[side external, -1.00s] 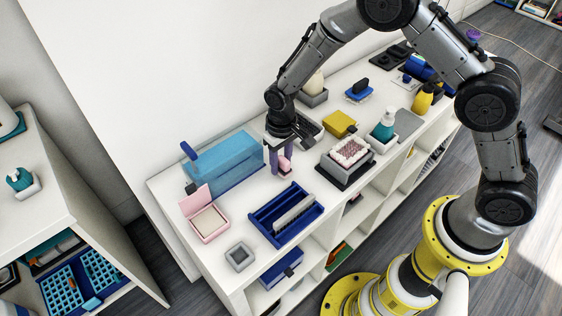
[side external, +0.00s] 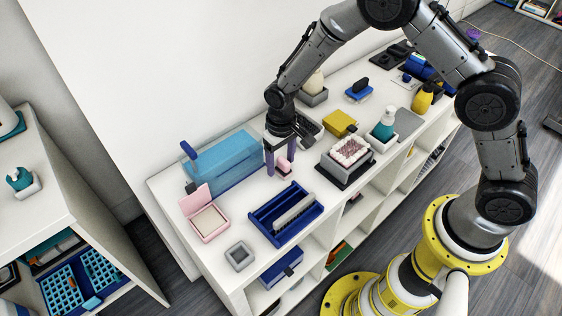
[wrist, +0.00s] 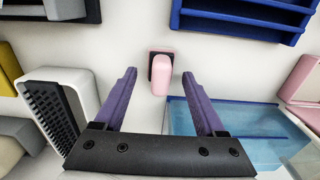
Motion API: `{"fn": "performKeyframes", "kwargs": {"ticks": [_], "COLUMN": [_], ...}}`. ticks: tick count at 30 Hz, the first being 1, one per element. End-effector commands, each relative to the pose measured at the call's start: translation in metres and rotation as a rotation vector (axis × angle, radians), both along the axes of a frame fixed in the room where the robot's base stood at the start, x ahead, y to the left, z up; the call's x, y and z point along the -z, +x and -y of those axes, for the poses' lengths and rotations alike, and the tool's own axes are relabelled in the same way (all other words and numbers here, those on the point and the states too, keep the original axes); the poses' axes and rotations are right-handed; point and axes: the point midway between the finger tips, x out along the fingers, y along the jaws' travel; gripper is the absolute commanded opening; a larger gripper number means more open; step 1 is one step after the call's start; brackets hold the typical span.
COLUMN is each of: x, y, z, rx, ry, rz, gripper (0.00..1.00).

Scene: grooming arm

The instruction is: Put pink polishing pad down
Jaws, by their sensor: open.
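The pink polishing pad (wrist: 161,72) stands on the white counter top, between and just beyond my fingertips in the wrist view. In the wrist view my gripper (wrist: 160,72) is open, with a gap between each finger and the pad.
A translucent blue box (side external: 228,162) stands close to the left. A blue divided tray (side external: 272,233) lies in front, and an open pink box (side external: 209,222) is at the front left. A white-bodied brush (wrist: 70,88) is close beside one finger in the wrist view. Some bare counter surrounds the pad.

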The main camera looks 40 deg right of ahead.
Motion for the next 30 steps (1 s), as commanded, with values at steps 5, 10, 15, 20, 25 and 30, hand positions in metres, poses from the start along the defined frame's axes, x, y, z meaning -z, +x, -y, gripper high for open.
{"fn": "performKeyframes", "kwargs": {"ticks": [5, 10, 15, 20, 25, 30], "x": [-0.032, -0.067, -0.097, -0.112, -0.116, -0.127], "y": [0.001, 0.0, 0.0, -0.001, -0.001, -0.004], "z": [0.0, 0.0, 0.0, 0.0, 0.0, 0.004], "rx": [0.0, 0.0, 0.0, 0.0, 0.0, 0.001], "ry": [0.002, 0.001, 0.001, 0.0, 0.0, 0.004], "rz": [0.006, 0.005, 0.005, 0.001, 0.0, 0.013], "gripper": [0.73, 0.73, 0.73, 0.73, 0.73, 0.73]}}
